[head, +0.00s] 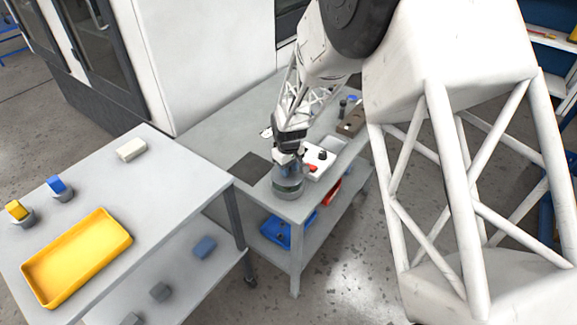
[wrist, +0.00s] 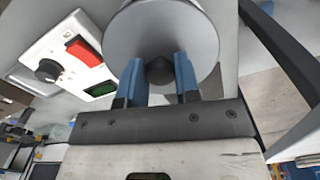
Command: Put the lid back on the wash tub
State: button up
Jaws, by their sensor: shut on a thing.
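The wash tub (head: 287,190) is a round grey vessel with a dark green band, standing near the front corner of the grey bench. My gripper (head: 287,158) points down right above the tub in the head view. In the wrist view, the blue fingers of my gripper (wrist: 159,78) are shut on the black knob of the lid. The lid (wrist: 160,28) is a round grey disc that fills the upper middle. The tub is hidden under the lid there. I cannot tell whether the lid touches the rim.
A white control box (wrist: 75,55) with a red switch, black knob and green display is close beside the lid. A dark mat (head: 250,168) lies left of the tub. A yellow tray (head: 78,258) and two valves are on the left table. Blue and red bins sit on the shelf below.

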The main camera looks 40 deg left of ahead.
jog(key=shift+f, duration=1.55)
jog(key=shift+f, duration=0.15)
dwell(1.4)
jog(key=o, duration=1.5)
jog(key=shift+r, duration=2.45)
grip_shut()
